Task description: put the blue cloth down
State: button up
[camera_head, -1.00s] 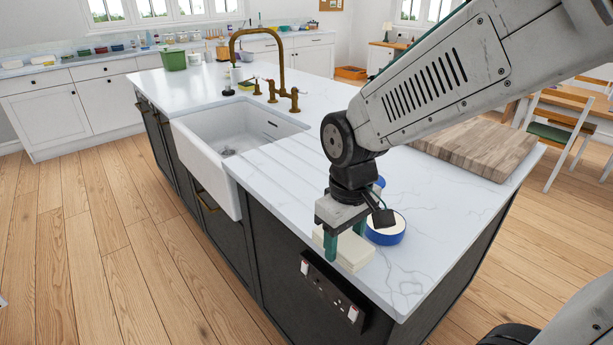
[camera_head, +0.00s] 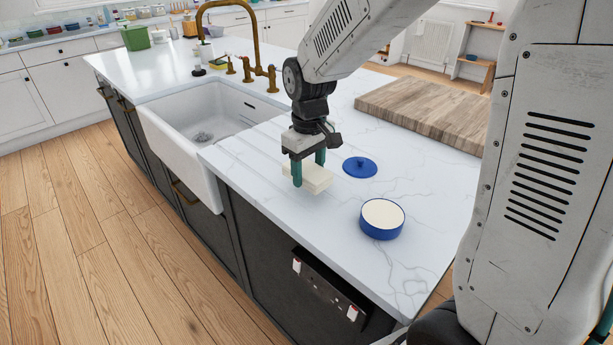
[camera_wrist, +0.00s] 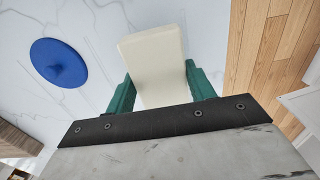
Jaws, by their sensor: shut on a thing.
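No blue cloth shows in any view. My gripper (camera_head: 309,172) is shut on a cream folded cloth or flat block (camera_head: 313,179), with one green finger on each side of it. In the wrist view the cream piece (camera_wrist: 153,62) is clamped between the green fingers (camera_wrist: 160,88). It is at or just above the white marble countertop (camera_head: 260,180), to the right of the sink; I cannot tell whether it touches.
A flat blue lid (camera_head: 360,167) lies right of my gripper. A round blue container with a cream top (camera_head: 382,219) stands nearer the front right. A wooden board (camera_head: 425,110) lies behind. The white sink (camera_head: 195,140) is at left. Marble around the lid is clear.

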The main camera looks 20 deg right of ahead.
aim_at(307, 177)
jog(key=shift+w+d, duration=0.15)
jog(key=shift+w, duration=0.75)
jog(key=shift+f, duration=1.8)
jog(key=shift+f, duration=0.15)
jog(key=o, duration=1.1)
jog(key=shift+c, duration=0.2)
